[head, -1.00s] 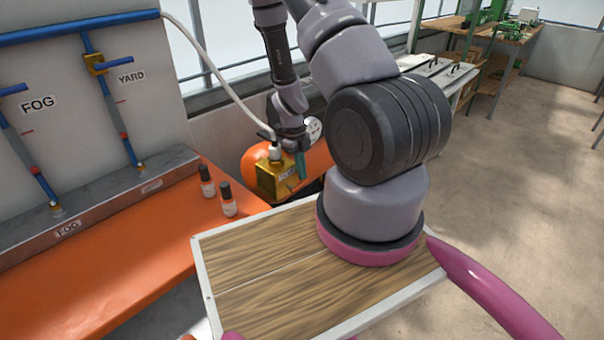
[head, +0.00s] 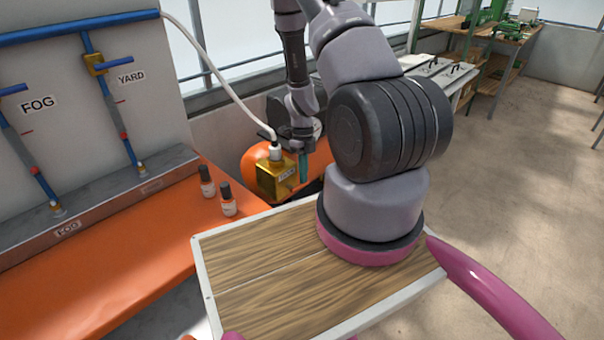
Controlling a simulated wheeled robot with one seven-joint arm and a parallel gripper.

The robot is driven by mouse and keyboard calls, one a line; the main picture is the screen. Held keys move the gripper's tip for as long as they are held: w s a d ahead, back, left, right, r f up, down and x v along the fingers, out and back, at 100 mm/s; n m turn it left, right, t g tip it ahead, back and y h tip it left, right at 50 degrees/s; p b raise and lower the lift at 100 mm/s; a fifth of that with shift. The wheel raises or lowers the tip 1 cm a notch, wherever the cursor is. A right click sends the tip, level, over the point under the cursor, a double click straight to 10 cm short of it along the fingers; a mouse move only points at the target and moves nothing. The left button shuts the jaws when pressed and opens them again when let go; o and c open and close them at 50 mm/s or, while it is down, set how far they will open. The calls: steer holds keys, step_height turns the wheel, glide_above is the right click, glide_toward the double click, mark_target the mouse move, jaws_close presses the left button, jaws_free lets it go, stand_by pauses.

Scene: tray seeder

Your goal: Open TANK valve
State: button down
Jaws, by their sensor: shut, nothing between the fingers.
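The TANK valve is most likely the gold block (head: 275,180) with a small label, too small to read, in front of the orange tank (head: 257,157). A white hose fitting stands on its top. A teal upright piece (head: 303,168) shows at the block's right side; it looks like its handle, but I cannot be sure. My gripper (head: 302,146) is shut and empty, pointing down just above the teal piece. I cannot tell whether they touch. The fingertips are small and dark, and the valve's far side is hidden.
A white hose (head: 212,75) rises from the block to the wall pipes. FOG (head: 38,104) and YARD (head: 131,77) valve lines are at left. Two small bottles (head: 207,181) (head: 228,200) stand on the orange bench (head: 130,262). The floor at right is clear.

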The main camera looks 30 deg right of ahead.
steer(key=shift+w+d+f+y, duration=0.1)
steer(key=shift+d+f+y, duration=0.1)
steer(key=shift+f, duration=0.25)
steer(key=shift+d+f+y, duration=0.1)
steer(key=shift+f+y, duration=0.1)
steer(key=shift+f, duration=0.35)
stand_by(0.3)
steer(key=shift+r, duration=0.8)
steer(key=shift+d+r, duration=0.1)
steer(key=w+d+r, duration=0.2)
steer(key=r, duration=0.3)
steer(key=w+d+r, duration=0.3)
steer(key=r, duration=0.3)
steer(key=shift+d+r, duration=0.25)
steer(key=shift+d, duration=0.1)
